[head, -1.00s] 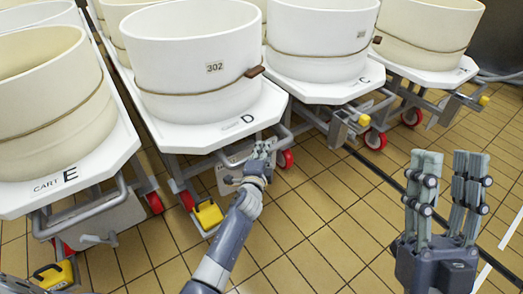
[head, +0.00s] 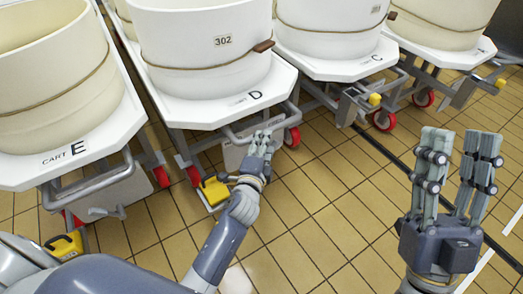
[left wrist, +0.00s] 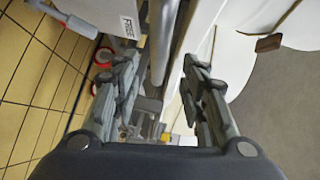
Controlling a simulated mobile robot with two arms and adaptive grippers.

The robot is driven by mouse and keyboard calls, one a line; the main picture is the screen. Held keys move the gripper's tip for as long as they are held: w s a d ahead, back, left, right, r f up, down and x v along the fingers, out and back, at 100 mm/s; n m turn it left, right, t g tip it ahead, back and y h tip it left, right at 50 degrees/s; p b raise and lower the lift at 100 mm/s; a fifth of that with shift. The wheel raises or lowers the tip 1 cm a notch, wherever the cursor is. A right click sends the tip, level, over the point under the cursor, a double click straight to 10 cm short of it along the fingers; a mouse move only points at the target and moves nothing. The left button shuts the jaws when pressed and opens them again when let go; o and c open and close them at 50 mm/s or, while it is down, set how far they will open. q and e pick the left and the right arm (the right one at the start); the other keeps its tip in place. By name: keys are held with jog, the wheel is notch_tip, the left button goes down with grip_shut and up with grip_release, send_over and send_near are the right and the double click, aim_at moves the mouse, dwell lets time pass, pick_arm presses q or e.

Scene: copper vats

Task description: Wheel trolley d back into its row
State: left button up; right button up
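Trolley D (head: 226,115) has a white top marked D and carries a white vat (head: 205,50) labelled 302. A grey push bar (head: 285,118) runs along its front, above a yellow pedal (head: 213,190) and red-rimmed wheels. My left gripper (head: 262,142) is at this bar. In the left wrist view, the fingers of my left gripper (left wrist: 163,75) are apart, with the grey bar (left wrist: 163,40) between them; firm contact does not show. My right gripper (head: 460,145) is open and empty over the floor, fingers pointing up the picture.
Trolley E (head: 45,172) stands close on the left, trolley C (head: 345,68) on the right, with another trolley (head: 440,52) beyond. More vats stand behind. The tiled floor (head: 320,215) in front is clear, crossed by a dark strip and white lines.

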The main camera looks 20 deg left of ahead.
pick_arm(q)
jog(key=shift+s+d+r, duration=0.1)
jog(key=shift+s, duration=0.6)
jog(key=shift+s+d+r, duration=0.1)
jog(key=shift+s, duration=0.55)
